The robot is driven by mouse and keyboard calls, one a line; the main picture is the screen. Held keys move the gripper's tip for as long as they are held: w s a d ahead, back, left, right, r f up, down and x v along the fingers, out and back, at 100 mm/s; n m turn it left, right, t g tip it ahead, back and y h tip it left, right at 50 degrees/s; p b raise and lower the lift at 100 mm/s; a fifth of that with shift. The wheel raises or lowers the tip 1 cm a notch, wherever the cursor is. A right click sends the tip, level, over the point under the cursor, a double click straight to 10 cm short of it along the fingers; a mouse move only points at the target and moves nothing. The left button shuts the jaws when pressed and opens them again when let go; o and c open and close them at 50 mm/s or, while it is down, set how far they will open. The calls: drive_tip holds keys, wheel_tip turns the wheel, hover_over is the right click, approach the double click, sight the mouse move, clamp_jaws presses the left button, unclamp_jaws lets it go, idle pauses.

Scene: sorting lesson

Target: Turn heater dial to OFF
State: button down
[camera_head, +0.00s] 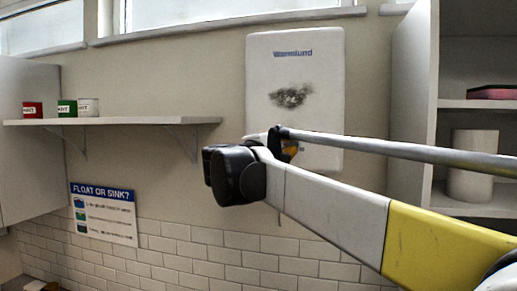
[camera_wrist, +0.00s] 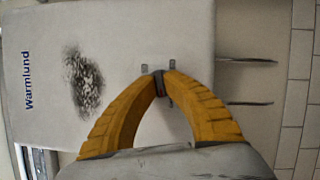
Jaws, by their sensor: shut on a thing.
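The heater is a white wall unit marked "Warmlund" (camera_head: 320,85), with a dark sooty patch on its front. It also shows in the wrist view, turned sideways (camera_wrist: 120,30). The heater dial (camera_wrist: 159,84) is a small dark knob low on the heater's front. My gripper (camera_wrist: 160,80) has its two yellow fingers closed around the dial, one on each side. Small grey marks lie around the dial, too small to read, so its setting cannot be told. In the head view my gripper (camera_head: 290,149) is mostly hidden by my arm, and the dial is hidden.
A wall shelf (camera_head: 150,121) with several small tins stands left of the heater. A shelf unit (camera_head: 412,90) with a white cylinder (camera_head: 470,165) stands to the right. Two thin pipes (camera_wrist: 250,103) leave the heater's lower edge.

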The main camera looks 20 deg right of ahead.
drive_tip(key=shift+n+t+h+b, duration=0.4)
drive_tip(key=shift+n+t+b, duration=0.15)
drive_tip(key=shift+n, duration=1.45)
drive_tip(key=c, duration=1.5)
unclamp_jaws()
drive_tip(key=shift+d, duration=0.1)
drive_tip(key=v, duration=1.2)
drive_tip(key=shift+f, duration=0.1)
